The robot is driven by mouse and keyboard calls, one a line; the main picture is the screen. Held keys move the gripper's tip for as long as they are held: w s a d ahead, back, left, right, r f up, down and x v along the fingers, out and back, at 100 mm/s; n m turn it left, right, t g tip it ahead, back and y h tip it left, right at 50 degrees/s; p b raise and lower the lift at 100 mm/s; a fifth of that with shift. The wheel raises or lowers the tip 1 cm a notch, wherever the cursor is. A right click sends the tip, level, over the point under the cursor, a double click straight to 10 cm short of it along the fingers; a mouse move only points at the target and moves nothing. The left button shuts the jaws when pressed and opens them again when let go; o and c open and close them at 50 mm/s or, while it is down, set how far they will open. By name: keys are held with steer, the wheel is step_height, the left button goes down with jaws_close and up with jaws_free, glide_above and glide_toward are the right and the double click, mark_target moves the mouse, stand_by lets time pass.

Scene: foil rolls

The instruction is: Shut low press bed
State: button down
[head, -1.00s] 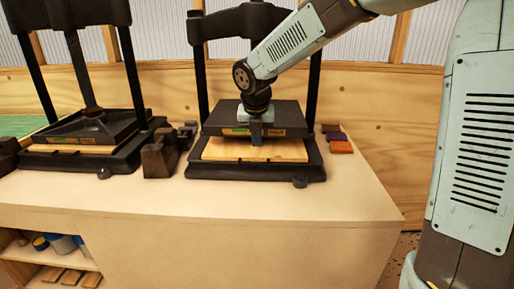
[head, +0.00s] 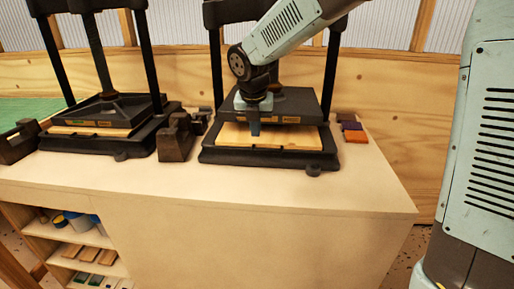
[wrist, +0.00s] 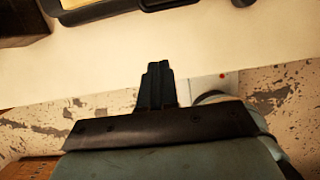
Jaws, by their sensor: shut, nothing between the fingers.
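The right-hand press (head: 262,107) has a dark upper plate above a pale wooden bed board (head: 285,137), which lies on a black base (head: 255,156). The board's front part sticks out beyond the plate. A second, similar press (head: 110,108) stands to the left, with its pale board mostly under the plate. My gripper (head: 254,132) points down at the right press's front, left of its middle, overlapping the plate and board in the head view. Touch cannot be told there. In the wrist view my gripper (wrist: 157,66) is shut and empty, with its tips apart from the dark edge at the top (wrist: 95,10).
Dark blocks (head: 178,138) stand between the presses. Small coloured blocks (head: 353,133) lie right of the right press. The pale bench top (head: 240,188) is clear in front. Open shelves (head: 85,240) sit below at the left.

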steer(key=shift+s+a, duration=0.15)
steer(key=shift+a, duration=0.05)
steer(key=w+f, duration=0.6)
steer(key=f, duration=0.4)
steer(key=shift+w+f, duration=0.2)
steer(key=shift+w, duration=0.2)
